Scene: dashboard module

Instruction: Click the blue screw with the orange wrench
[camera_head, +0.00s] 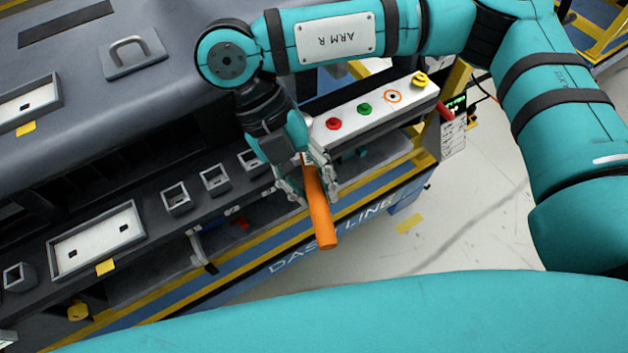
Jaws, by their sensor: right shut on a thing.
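The orange wrench (321,212) is in my right gripper (309,188), in the middle of the head view. The gripper is shut on it, with the thick orange handle pointing down and slightly right, past the front edge of the dashboard module. The wrench's upper end is hidden between the fingers and behind the gripper body. A small blue part (361,153) shows below the button panel, right of the gripper; I cannot tell whether it is the blue screw. My left gripper is not in view.
A white button panel (350,117) with red, green and yellow buttons lies just right of the gripper. Square sockets (214,180) and a white recessed plate (97,241) line the grey dashboard. Open floor (470,215) lies to the right.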

